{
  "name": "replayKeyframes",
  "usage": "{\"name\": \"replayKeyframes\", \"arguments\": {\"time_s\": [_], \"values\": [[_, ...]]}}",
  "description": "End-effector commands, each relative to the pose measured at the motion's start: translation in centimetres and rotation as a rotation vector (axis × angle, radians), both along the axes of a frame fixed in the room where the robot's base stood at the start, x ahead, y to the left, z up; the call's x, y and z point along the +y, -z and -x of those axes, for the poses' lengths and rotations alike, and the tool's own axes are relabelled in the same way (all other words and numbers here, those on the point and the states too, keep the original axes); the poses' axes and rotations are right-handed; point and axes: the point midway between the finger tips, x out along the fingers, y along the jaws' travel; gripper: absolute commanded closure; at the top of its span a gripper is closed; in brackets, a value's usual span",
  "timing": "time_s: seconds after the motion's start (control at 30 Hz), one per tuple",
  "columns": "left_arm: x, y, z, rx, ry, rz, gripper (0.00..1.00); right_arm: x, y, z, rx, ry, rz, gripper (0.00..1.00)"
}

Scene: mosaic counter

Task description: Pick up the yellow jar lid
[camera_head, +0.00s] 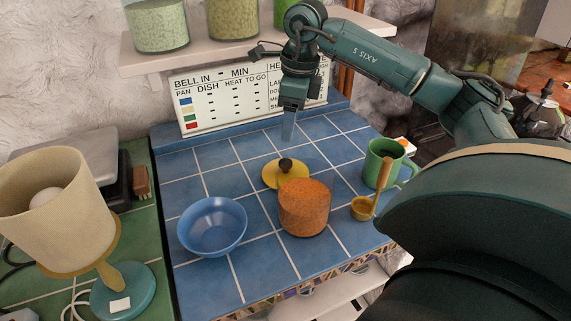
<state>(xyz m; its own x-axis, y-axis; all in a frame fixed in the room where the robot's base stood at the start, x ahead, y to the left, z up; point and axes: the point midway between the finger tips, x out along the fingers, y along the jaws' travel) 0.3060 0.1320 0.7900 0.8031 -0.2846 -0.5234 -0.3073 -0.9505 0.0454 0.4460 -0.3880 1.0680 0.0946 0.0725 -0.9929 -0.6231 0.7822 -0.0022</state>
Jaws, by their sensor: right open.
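The yellow jar lid (271,174) with its dark round knob (286,164) lies on the blue tiled counter (212,170). An orange-brown jar (304,209) stands in front of it and hides part of its near right edge. My right gripper (288,131) points down above the counter, behind the lid and apart from it in the picture. It is open, with nothing seen between its fingers. My left gripper is not in view.
A blue bowl (212,229) stands left of the jar. A green mug (381,165) and a yellow ladle with a wooden handle (363,207) are to the right. A sign board (240,95) and a shelf (150,58) with jars stand behind. A lamp (55,210) is at left.

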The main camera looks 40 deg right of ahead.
Motion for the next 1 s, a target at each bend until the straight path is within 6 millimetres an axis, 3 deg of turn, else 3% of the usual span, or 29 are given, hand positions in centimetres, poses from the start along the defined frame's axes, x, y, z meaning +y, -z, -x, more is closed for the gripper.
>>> {"name": "replayKeyframes", "arguments": {"time_s": [0.3,0.57,0.83,1.0], "values": [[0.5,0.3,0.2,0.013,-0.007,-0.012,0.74,0.4,5.8,-0.5,0.005,-0.001,-0.001,0.45],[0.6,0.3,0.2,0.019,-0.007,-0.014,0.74,0.4,7.7,-0.7,0.005,-0.001,-0.003,0.45],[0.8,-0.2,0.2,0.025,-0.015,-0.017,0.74,0.1,11.5,-1.3,0.004,-0.002,-0.003,0.45],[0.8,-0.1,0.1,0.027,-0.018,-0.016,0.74,0.2,12.3,-1.4,0.0,-0.001,-0.003,0.45]]}}
